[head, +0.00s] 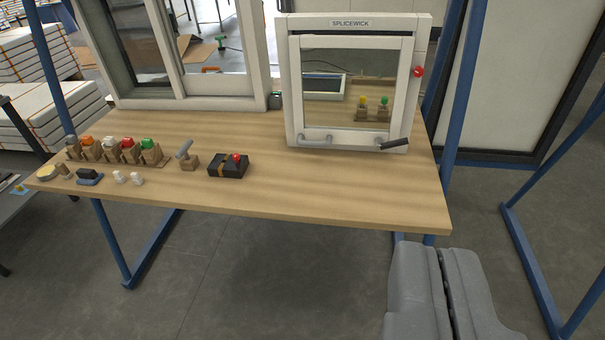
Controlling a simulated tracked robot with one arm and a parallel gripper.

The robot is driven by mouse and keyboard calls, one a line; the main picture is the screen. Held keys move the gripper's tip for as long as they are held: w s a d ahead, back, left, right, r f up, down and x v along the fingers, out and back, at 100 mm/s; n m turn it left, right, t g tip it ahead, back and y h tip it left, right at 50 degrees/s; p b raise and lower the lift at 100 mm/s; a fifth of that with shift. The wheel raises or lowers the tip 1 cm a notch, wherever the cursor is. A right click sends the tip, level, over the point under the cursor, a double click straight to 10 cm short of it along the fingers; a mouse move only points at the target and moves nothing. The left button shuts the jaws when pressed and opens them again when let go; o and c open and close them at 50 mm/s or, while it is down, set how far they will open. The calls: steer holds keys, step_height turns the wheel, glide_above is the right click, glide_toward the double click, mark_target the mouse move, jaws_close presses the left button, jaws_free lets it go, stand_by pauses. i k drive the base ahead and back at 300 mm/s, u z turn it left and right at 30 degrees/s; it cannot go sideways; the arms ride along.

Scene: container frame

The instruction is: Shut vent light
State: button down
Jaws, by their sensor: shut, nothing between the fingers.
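A white-framed window marked SPLICEWICK (351,23) stands on the right part of the wooden table. Its white inner sash (294,90) has a glass pane, through which yellow and green knobs show. A dark handle (396,144) sits at the lower right of the sash, and a grey metal fitting (315,138) at the lower left. I cannot tell for sure how far the sash stands out from its frame. My grey gripper (438,250) is at the lower right, shut and empty, apart from the window and in front of the table's right corner.
The table (300,185) has clear room in front of the window. A larger sliding window (190,100) stands at its back left. Blue posts (455,95) flank the table.

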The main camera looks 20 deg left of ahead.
mark_target(312, 136)
steer(key=z, duration=0.1)
steer(key=k, duration=0.45)
steer(key=u, duration=0.45)
steer(key=i, duration=1.8)
steer(key=z, duration=0.75)
